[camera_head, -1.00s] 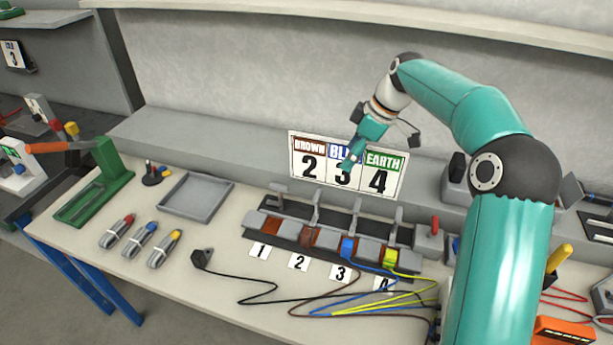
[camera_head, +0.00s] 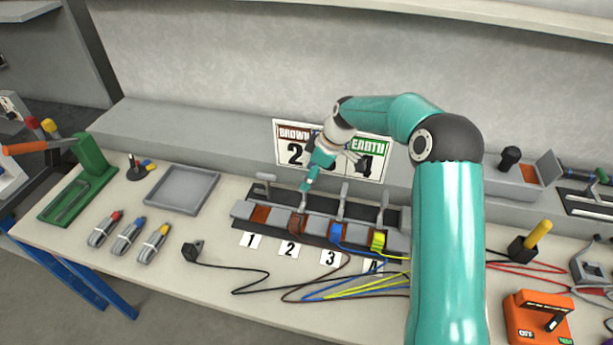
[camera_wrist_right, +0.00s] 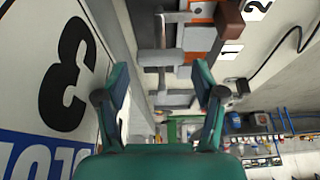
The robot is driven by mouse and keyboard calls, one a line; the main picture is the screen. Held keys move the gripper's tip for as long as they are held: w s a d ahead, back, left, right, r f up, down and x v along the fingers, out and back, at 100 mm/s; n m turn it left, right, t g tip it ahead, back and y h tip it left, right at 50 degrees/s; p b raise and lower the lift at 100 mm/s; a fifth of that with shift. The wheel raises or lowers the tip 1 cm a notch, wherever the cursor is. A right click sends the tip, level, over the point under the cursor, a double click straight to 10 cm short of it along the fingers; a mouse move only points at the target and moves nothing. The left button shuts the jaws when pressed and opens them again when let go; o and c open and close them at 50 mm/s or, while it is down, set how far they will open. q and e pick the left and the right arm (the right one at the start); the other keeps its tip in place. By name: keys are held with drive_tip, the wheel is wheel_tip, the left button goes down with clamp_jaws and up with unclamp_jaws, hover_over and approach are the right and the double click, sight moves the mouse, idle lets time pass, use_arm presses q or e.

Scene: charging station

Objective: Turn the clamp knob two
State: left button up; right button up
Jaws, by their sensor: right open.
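The clamp block (camera_head: 320,222) lies on the bench with four numbered places. Place two holds a brown plug (camera_head: 297,224), which also shows in the wrist view (camera_wrist_right: 228,20). Grey upright clamp levers stand along its back, such as the one behind place one (camera_head: 265,178) and the one behind place three (camera_head: 343,200). My right gripper (camera_head: 305,186) points down over the back of place two and hides much of its knob. My left gripper is not in view.
A sign (camera_head: 285,145) stands behind the block, partly covered by my arm. A blue plug (camera_head: 337,232) and a yellow-green plug (camera_head: 378,240) sit in places three and four. A black plug (camera_head: 193,252) lies loose. A grey tray (camera_head: 152,203) stands left.

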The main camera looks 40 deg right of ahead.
drive_tip(key=shift+x, duration=1.2)
drive_tip(key=c, duration=0.9)
